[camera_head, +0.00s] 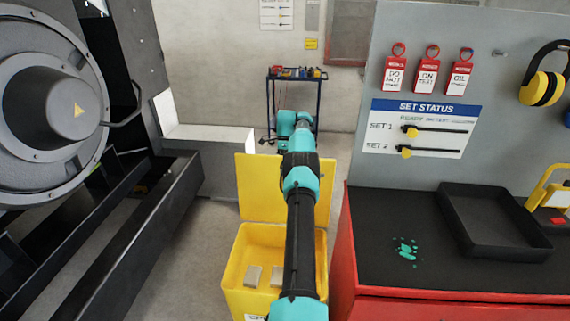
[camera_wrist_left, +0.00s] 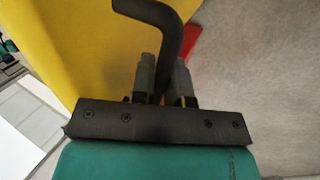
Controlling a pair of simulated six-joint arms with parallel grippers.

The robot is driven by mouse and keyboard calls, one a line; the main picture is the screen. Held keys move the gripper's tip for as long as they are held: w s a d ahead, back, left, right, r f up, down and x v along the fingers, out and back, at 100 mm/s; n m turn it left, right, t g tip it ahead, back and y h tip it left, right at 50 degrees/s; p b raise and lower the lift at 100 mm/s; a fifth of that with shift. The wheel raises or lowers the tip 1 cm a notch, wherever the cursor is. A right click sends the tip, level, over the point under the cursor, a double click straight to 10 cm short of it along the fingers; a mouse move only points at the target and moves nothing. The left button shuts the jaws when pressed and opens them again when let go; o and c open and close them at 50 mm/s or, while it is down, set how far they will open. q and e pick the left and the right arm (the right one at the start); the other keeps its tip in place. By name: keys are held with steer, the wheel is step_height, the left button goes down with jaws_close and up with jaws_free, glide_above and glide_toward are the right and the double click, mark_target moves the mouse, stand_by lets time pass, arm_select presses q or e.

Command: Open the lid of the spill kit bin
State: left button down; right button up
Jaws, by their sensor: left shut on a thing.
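The yellow spill kit bin (camera_head: 238,302) stands on the floor at the lower middle of the head view. Its yellow lid (camera_head: 258,188) is raised and stands up at the back of the bin, so the inside shows. In the left wrist view the lid (camera_wrist_left: 75,40) fills the upper left, with a dark bent handle (camera_wrist_left: 165,18) beside it. My left gripper (camera_wrist_left: 163,78) is shut on this handle. In the head view my arm crosses over the bin and hides part of the lid and opening; the fingertips cannot be made out there. My right gripper is not in view.
Pale packs (camera_head: 253,276) lie in the bin. A red cabinet (camera_head: 345,250) with a dark top and black tray (camera_head: 495,250) stands close on the right. A black steel frame (camera_head: 150,230) and genset are on the left. A tool cart (camera_head: 295,98) stands behind.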

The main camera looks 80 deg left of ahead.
arm_select(q)
steer(key=shift+w+d+f, duration=0.1)
steer(key=shift+f, duration=0.2)
steer(key=c, duration=1.1)
jaws_free()
steer(key=shift+r, duration=0.15)
steer(key=shift+r, duration=0.2)
steer(key=shift+r, duration=1.65)
steer(key=shift+d, duration=0.35)
